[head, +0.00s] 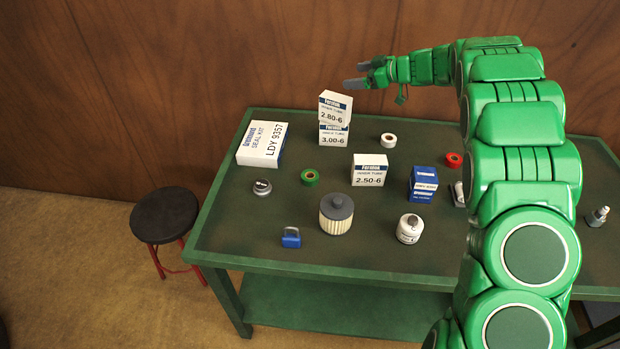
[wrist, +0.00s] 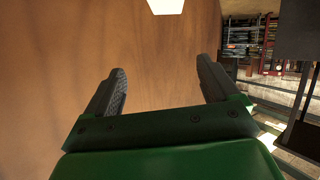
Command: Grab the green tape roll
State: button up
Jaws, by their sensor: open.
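The green tape roll (head: 310,177) lies flat on the green table (head: 215,225), left of the middle of the tabletop. The roll is not visible in the wrist view.
Stacked tube boxes (head: 334,120) stand just behind and right of the roll. The seal kit box (head: 262,144) is behind left, a small tin (head: 262,187) left, and a filter (head: 336,213) in front. White (head: 388,140) and red (head: 453,160) rolls lie right. A stool (head: 165,215) stands left.

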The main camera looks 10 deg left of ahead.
jog(key=a+f+n+t+h, duration=0.2)
jog(key=a+n+t+h, duration=0.45)
jog(key=a, duration=1.35)
jog(key=s+d+r+n+g+h, duration=0.2)
jog(key=s+n+h, duration=0.9)
jog(key=s, duration=1.4)
jog(key=m+h, duration=0.3)
send_near(308, 176)
jog(key=shift+w+d+y, duration=0.25)
jog(key=shift+d, duration=0.2)
jog(key=shift+f, duration=0.45)
jog(key=shift+r+x, duration=0.2)
jog(key=shift+x, duration=1.35)
jog(key=shift+r+x, duration=0.15)
jog(key=shift+x, duration=2.35)
